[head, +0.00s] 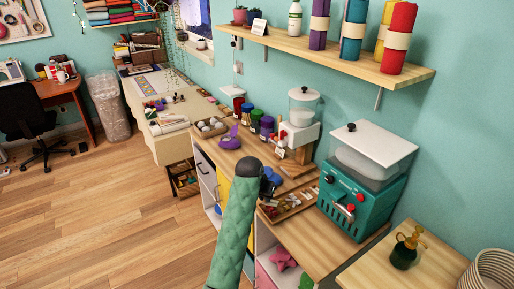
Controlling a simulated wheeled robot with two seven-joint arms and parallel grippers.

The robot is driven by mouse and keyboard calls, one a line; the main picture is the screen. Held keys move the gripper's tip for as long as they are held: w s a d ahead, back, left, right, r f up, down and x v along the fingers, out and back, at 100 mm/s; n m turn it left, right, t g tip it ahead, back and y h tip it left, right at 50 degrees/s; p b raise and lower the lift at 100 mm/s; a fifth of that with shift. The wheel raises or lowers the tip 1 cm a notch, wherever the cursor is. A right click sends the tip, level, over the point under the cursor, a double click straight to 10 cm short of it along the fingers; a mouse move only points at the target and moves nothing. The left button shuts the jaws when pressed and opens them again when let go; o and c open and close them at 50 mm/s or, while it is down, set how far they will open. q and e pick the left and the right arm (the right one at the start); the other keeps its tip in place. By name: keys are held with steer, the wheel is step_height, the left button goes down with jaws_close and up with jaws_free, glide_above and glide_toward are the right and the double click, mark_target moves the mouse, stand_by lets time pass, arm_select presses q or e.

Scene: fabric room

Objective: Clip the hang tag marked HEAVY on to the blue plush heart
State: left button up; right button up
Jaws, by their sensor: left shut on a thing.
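My left arm comes up from the bottom middle in a green quilted sleeve. My left gripper (264,184) is at its far end, over the workbench and beside a shallow wooden tray. I cannot pick out a hang tag marked HEAVY, and no lettering is readable. My right gripper is not in view.
The wooden tray (288,211) holds several small items. A teal machine (364,203) with a clear hopper stands to its right. Coloured jars and a purple object (231,140) stand behind. A pink plush (283,259) lies in a cubby below.

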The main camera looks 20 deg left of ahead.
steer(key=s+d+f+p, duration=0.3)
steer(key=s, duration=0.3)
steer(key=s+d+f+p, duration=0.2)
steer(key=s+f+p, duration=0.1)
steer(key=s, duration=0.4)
arm_select(q)
steer(key=shift+m, duration=0.4)
steer(key=shift+w+a+r+b, duration=0.1)
steer(key=shift+w+a+b, duration=0.75)
steer(key=shift+w, duration=2.45)
steer(key=shift+w+a+r+b, duration=0.15)
steer(key=shift+w+a, duration=1.15)
steer(key=shift+w, duration=1.95)
steer(key=shift+w+a+r+b, duration=0.1)
steer(key=shift+w+a+b, duration=0.75)
steer(key=shift+w, duration=2.45)
steer(key=shift+a+f+b, duration=0.25)
steer(key=shift+f+b, duration=0.2)
steer(key=shift+f, duration=0.35)
steer(key=shift+f+b, duration=0.6)
steer(key=shift+f, duration=0.2)
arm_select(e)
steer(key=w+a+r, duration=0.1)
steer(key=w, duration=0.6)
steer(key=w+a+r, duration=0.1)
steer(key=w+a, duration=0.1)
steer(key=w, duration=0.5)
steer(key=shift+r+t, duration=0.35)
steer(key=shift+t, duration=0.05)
